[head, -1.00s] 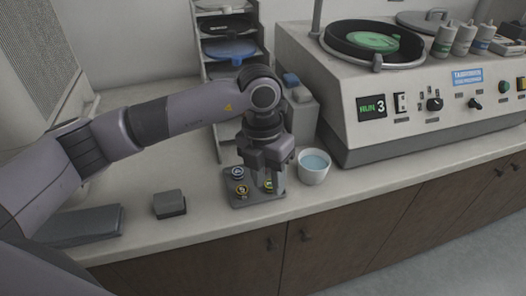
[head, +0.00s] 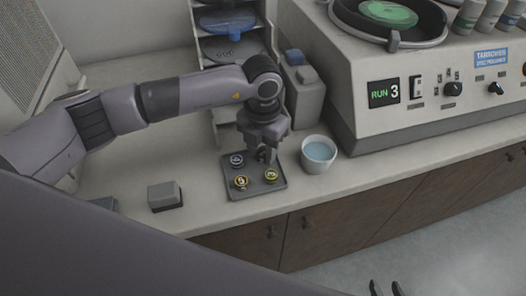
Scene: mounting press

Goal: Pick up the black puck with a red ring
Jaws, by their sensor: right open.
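A dark square tray (head: 232,193) on the counter holds small round black pucks. Two show yellowish rings, a front left puck (head: 241,182) and a front right puck (head: 271,175). A back left puck (head: 237,160) has a pale bluish ring. I cannot make out a red ring on any puck; the back right of the tray is hidden by my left gripper. My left gripper (head: 267,156) points down over that back right part; its finger gap is unclear. My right gripper (head: 385,289) shows only its dark, parted fingertips at the bottom edge, empty and far from the tray.
A white cup of bluish liquid (head: 319,153) stands just right of the tray. A grey block (head: 165,196) lies to the left. A large machine (head: 440,108) fills the right, and a rack of discs (head: 229,48) stands behind. The counter's front edge is close to the tray.

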